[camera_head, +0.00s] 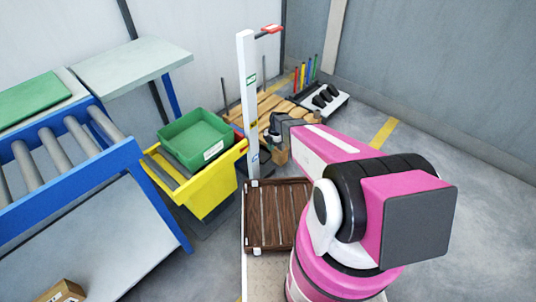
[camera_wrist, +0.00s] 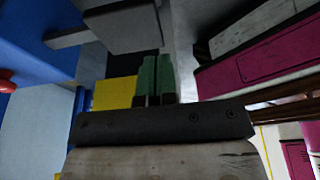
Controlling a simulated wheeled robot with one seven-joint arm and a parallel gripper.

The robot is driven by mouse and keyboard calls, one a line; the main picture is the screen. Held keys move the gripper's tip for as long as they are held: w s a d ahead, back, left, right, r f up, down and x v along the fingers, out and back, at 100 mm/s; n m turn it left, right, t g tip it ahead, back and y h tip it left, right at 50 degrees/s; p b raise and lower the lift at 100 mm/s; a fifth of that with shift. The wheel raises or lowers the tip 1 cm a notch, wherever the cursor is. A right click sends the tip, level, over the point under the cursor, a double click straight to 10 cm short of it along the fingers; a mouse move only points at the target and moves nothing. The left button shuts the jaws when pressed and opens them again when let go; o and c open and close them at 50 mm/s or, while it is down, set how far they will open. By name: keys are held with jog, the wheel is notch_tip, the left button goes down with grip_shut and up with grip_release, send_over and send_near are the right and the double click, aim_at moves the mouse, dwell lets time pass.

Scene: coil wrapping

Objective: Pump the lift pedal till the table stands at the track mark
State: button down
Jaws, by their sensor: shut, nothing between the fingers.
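A white upright post (camera_head: 249,105) carries small coloured marks, green above and blue lower down, and a red arm at its top. To its left is a yellow bin (camera_head: 207,196) with a green tray (camera_head: 195,139) over it. A pale table top (camera_head: 130,65) on blue legs stands at the upper left. I cannot tell which of these is the lift table, and I cannot make out the pedal. My gripper (camera_head: 278,132) is beyond the post's right side, partly hidden by my arm. Its green fingers (camera_wrist: 155,78) are together and empty in the wrist view.
A blue roller conveyor (camera_head: 62,160) fills the left side. A brown slatted tray (camera_head: 276,216) lies at the post's foot. Behind are wooden boards (camera_head: 268,103), several coloured rods (camera_head: 305,74) and a rack of black items (camera_head: 325,97). Grey floor (camera_head: 430,165) is open at the right.

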jog(key=shift+d+r, duration=0.3)
jog(key=shift+r, duration=0.4)
jog(key=shift+d+r, duration=0.25)
jog(key=shift+r, duration=0.4)
notch_tip(320, 180, up, 6)
jog(key=f, duration=0.1)
send_over(261, 156)
jog(key=w+d, duration=0.3)
jog(key=shift+s+a+r, duration=0.15)
jog(key=shift+s+r, duration=0.1)
jog(key=x, duration=1.2)
jog(key=shift+w+d+f, duration=0.15)
jog(key=shift+d+f, duration=0.1)
jog(key=shift+f, duration=0.8)
